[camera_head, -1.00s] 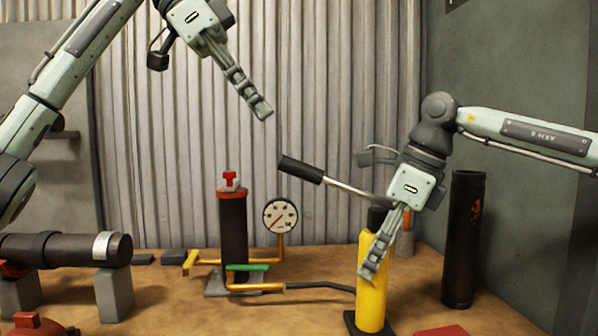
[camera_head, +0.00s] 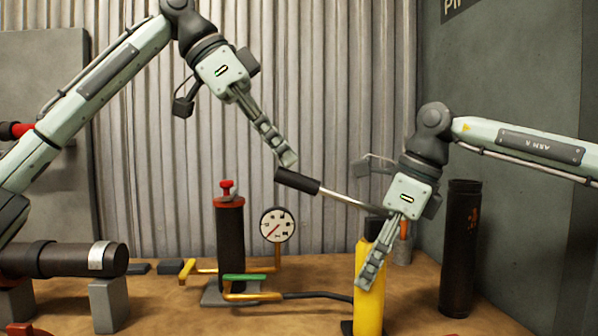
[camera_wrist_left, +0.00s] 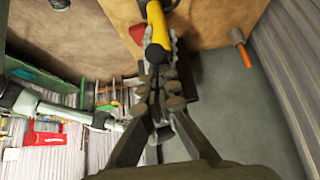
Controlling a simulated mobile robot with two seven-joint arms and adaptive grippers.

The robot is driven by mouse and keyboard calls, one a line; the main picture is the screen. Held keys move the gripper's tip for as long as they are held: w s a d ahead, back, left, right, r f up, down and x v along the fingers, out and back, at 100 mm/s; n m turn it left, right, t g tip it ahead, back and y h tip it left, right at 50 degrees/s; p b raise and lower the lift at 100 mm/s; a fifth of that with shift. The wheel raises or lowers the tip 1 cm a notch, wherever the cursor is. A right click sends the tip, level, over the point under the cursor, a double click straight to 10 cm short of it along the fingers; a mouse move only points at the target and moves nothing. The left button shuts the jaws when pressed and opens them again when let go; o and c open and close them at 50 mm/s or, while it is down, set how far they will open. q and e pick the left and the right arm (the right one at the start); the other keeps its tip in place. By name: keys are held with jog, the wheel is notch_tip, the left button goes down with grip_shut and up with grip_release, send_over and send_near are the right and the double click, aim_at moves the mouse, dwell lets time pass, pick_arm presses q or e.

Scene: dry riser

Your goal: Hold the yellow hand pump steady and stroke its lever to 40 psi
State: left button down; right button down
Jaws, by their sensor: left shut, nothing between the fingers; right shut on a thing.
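The yellow hand pump (camera_head: 369,300) stands upright on the bench, with a thin metal lever (camera_head: 345,197) rising leftward to a black grip (camera_head: 298,181). My right gripper (camera_head: 366,279) is shut on the pump's body, its fingers slanting across the front. My left gripper (camera_head: 287,160) is shut and empty, its tips just above the outer end of the black grip; I cannot tell whether they touch. The left wrist view shows these closed fingers (camera_wrist_left: 161,92) below yellow pump parts (camera_wrist_left: 158,28). The round gauge (camera_head: 277,224) has its needle toward the lower left; its numbers are too small to read.
A dark riser (camera_head: 230,240) with a red top stands left of the gauge, joined to brass piping and a dark hose (camera_head: 315,295). A dark pipe (camera_head: 60,260) lies on blocks at left. A dark upright cylinder (camera_head: 460,250) stands at right. A corrugated wall is behind.

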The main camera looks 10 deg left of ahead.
pick_arm(q)
jog(key=shift+d+f, duration=0.1)
jog(key=shift+f, duration=0.15)
jog(key=shift+f, duration=2.2)
jog(key=a, duration=0.2)
jog(key=s+a+r, duration=0.1)
send_near(282, 183)
jog(key=a+r, duration=0.1)
jog(key=a, duration=0.2)
jog(key=a+r, duration=0.1)
jog(key=shift+s+a+r, duration=0.15)
jog(key=shift+s+r, duration=0.1)
jog(key=shift+r, duration=0.05)
